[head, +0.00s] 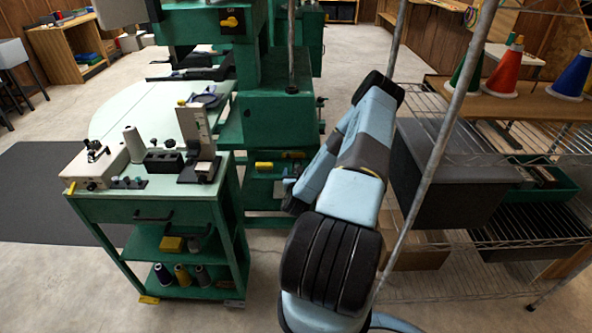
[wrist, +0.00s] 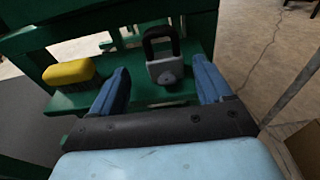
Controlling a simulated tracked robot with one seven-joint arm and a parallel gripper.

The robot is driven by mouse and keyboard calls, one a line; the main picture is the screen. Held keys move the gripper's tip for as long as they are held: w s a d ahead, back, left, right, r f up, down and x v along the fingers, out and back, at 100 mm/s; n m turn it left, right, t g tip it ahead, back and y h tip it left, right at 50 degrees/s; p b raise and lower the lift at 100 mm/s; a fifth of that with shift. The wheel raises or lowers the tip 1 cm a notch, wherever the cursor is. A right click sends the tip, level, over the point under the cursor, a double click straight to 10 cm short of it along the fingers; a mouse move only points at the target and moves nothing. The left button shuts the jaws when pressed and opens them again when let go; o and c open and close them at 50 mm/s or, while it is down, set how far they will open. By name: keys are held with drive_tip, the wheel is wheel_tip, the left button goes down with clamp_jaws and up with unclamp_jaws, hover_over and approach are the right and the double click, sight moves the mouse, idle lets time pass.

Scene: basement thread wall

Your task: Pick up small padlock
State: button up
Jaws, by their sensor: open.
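The small padlock (wrist: 165,70) shows in the wrist view. It has a grey body and a dark shackle pointing up, and it sits on a green shelf (wrist: 140,100). My gripper (wrist: 167,80) is open, with its two blue fingers on either side of the padlock in the picture. I cannot tell how far beyond the fingertips the padlock lies. No contact shows. In the head view, my arm reaches toward the green machine stand and its gripper end (head: 291,183) is partly hidden, and I cannot make out the padlock there.
A green cart (head: 150,208) stands to the left. A wire rack with a dark grey bin (head: 450,180) stands close to my arm's right.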

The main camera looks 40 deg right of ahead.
drive_tip(key=shift+d+x, duration=0.2)
drive_tip(key=shift+x, duration=2.6)
drive_tip(key=shift+s+f, duration=0.1)
drive_tip(key=shift+s, duration=0.05)
